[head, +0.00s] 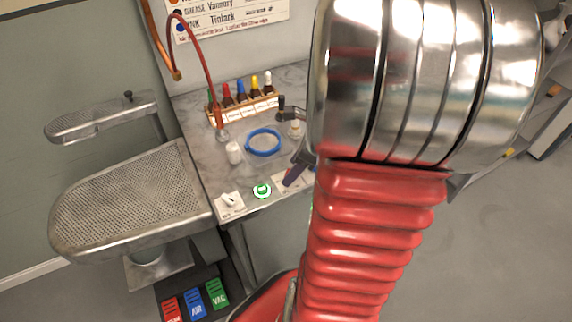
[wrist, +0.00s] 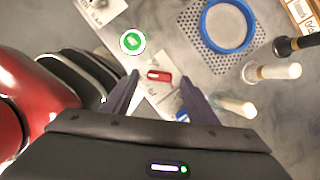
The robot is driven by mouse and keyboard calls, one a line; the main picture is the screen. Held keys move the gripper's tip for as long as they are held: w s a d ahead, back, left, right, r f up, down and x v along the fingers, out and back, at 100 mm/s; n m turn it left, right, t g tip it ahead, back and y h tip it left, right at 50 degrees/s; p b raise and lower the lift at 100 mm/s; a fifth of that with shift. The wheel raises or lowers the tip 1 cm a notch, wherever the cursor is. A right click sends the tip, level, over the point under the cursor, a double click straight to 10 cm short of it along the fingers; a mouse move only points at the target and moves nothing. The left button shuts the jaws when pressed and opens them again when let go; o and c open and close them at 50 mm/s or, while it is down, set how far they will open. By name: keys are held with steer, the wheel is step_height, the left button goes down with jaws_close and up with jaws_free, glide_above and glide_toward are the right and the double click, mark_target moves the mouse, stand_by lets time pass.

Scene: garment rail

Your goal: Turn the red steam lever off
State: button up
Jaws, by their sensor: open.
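The small red lever (wrist: 159,75) sits on a white plate (wrist: 152,95) on the grey tabletop in the wrist view. Its handle lies roughly crosswise in the picture, with a pale mark on it. My gripper (wrist: 160,79) is open, and its two dark fingers appear on either side of the lever with nothing held. I cannot tell how high the fingertips are above the plate. In the head view, a dark finger of my gripper (head: 296,170) shows over the white plate (head: 281,184), and the red lever is hidden.
A green button (head: 262,190) and a white switch plate (head: 230,204) are left of the lever. A perforated pressing board (head: 130,200) stands left; labelled pedals (head: 195,300) are below.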

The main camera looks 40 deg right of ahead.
steer(key=shift+w+a+f, duration=0.15)
steer(key=shift+w+f, duration=0.05)
steer(key=shift+f, duration=0.5)
steer(key=shift+c, duration=0.4)
steer(key=c, duration=0.9)
steer(key=shift+a, duration=0.15)
steer(key=shift+c, duration=0.4)
